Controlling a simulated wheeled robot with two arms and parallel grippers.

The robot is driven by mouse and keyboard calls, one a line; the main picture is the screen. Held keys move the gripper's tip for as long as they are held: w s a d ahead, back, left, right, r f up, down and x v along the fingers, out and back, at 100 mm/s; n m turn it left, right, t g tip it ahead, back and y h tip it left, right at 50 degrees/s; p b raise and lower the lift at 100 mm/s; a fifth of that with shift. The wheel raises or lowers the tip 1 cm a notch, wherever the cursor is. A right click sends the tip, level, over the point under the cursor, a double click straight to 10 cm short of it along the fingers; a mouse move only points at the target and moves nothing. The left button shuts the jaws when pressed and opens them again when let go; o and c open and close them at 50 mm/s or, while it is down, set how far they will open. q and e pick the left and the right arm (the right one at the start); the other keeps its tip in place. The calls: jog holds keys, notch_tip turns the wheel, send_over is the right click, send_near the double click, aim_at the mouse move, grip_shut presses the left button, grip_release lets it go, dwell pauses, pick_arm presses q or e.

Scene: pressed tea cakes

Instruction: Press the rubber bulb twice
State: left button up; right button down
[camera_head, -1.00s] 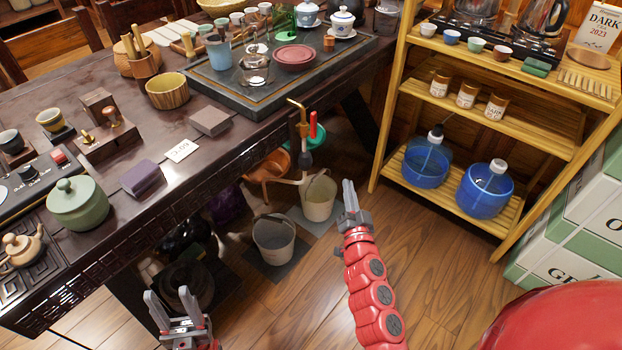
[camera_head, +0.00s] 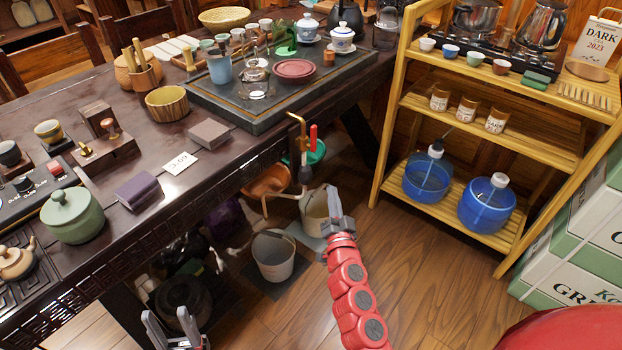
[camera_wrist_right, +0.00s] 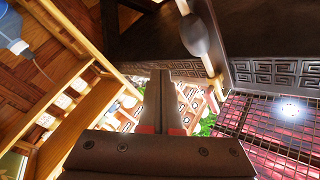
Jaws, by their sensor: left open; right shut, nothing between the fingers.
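The rubber bulb (camera_head: 305,174) is a small dark grey bulb hanging below a copper pipe with a red-handled valve (camera_head: 313,138), at the table's front edge. A pale curved tube runs from it toward the buckets. In the right wrist view the grey bulb (camera_wrist_right: 195,36) hangs on its hose above and to the right of the fingers. My right gripper (camera_head: 332,192) is shut and empty, just right of the bulb and a little lower in the picture; they look apart. My left gripper (camera_head: 167,318) is open and empty at the lower left edge.
A grey bucket (camera_head: 273,262) and a cream bucket (camera_head: 313,219) stand on the floor under the pipe. An orange basin (camera_head: 268,181) is behind them. The dark table (camera_head: 236,152) lies left, the wooden shelf (camera_head: 400,155) right. Floor between is open.

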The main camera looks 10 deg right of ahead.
aim_at(313, 177)
jog(key=shift+w+a+b, duration=0.3)
jog(key=shift+w+a, duration=0.3)
jog(key=shift+w, duration=0.2)
jog(key=shift+w+a+b, duration=0.3)
jog(key=shift+w+a, duration=0.3)
jog(key=shift+w, duration=0.15)
dwell(0.9)
jog(key=shift+w+a+b, duration=0.25)
jog(key=shift+w+b, duration=0.05)
jog(key=shift+b, duration=0.05)
jog(key=shift+w+a+b, duration=0.45)
jog(key=shift+w, duration=0.1)
dwell(0.9)
jog(key=shift+d, duration=0.1)
jog(key=shift+s+d, duration=0.6)
jog(key=shift+s, duration=0.3)
